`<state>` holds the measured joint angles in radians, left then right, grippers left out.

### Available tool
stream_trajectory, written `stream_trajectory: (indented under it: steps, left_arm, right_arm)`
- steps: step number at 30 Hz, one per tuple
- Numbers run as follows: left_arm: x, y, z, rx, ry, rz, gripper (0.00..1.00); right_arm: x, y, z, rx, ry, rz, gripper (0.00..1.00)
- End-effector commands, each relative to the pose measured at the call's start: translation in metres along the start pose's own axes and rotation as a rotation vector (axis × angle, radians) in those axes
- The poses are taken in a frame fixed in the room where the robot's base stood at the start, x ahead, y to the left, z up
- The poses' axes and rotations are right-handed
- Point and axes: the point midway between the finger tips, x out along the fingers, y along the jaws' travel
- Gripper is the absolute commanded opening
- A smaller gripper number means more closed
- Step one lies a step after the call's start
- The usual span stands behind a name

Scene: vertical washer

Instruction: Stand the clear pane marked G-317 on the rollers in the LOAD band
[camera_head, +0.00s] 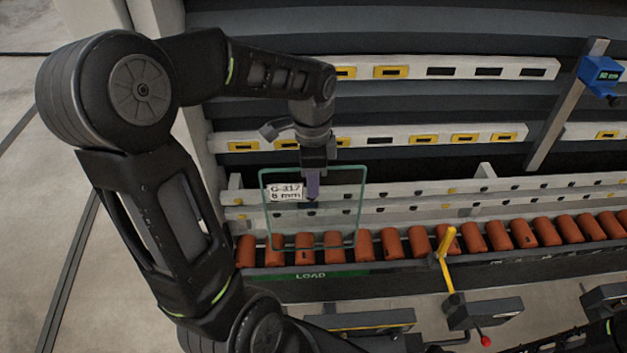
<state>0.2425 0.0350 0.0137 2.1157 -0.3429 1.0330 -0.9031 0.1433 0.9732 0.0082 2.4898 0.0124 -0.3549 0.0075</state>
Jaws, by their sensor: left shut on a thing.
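The clear pane (335,215) has greenish edges and stands upright in the head view. Its white label (286,192) reads G-317, 8 mm. My left gripper (313,185) comes down from above and is shut on the pane's top edge, right of the label. The pane's lower edge shows in front of the orange rollers (363,243) at the left end of the row; I cannot tell whether it touches them. The green LOAD band (345,274) runs along the rail below these rollers, and the pane's lower edge lies within its width. My right gripper is not in view.
The roller row continues to the right. A yellow lever (446,260) rises in front of it. White rails with yellow pads (465,139) cross the dark back wall. A slanted post with a blue unit (600,74) stands at right. A red knob (486,341) is low in front.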

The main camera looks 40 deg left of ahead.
Motion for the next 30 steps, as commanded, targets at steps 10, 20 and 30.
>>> stream_trajectory:
  steps: [10, 20, 30]
  left_arm:
    - [0.007, -0.011, 0.000, -0.001, 0.001, -0.002, 0.00]
    - [0.019, -0.028, -0.001, -0.001, 0.001, -0.001, 0.00]
    - [0.031, -0.046, 0.000, -0.002, 0.001, -0.002, 0.00]
  right_arm:
    - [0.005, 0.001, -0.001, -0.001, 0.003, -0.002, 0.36]
    - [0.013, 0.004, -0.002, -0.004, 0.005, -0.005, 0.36]
    - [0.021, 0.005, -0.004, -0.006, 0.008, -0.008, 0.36]
